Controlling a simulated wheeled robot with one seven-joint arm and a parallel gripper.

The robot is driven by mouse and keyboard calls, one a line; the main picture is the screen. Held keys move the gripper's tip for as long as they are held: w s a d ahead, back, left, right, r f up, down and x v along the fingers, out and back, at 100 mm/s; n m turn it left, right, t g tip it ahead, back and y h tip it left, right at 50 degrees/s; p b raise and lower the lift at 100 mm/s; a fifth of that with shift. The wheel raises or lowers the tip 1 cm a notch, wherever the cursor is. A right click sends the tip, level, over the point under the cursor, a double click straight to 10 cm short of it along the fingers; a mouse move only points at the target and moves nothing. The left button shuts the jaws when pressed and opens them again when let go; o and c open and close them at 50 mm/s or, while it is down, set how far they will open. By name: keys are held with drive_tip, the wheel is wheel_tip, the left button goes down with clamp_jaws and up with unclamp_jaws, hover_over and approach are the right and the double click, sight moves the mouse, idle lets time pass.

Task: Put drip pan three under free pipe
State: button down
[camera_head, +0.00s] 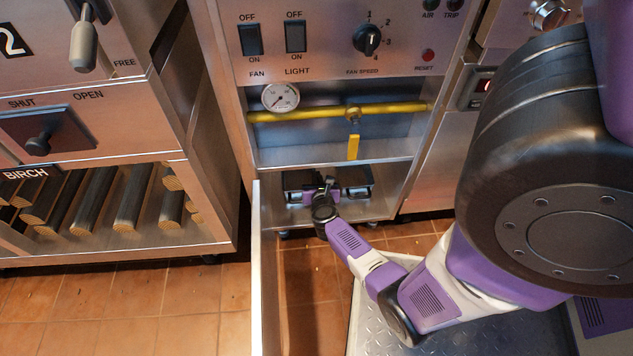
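My gripper (323,190) reaches into the low open compartment of the middle cabinet. It is small and dark here, and I cannot tell whether its fingers are open or shut. Dark, tray-like shapes lie beside it, one to the left (296,183) and one to the right (357,181). They may be drip pans, but no number is readable on them. My wrist covers part of the space between them. I cannot make out a free pipe. The only pipe I see clearly is a yellow one (390,108) with a yellow valve handle, above the compartment.
An open cabinet door (257,270) stands edge-on left of my arm. The left cabinet (95,120) has a knob marked SHUT and OPEN, a lever beside FREE, and a birch log rack below. A control panel (335,38) is above the pipe. Tiled floor (150,300) is clear at lower left.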

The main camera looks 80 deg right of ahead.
drive_tip(key=c, duration=2.1)
unclamp_jaws()
drive_tip(key=shift+f, duration=0.25)
drive_tip(key=o, duration=0.4)
drive_tip(key=shift+r, duration=0.1)
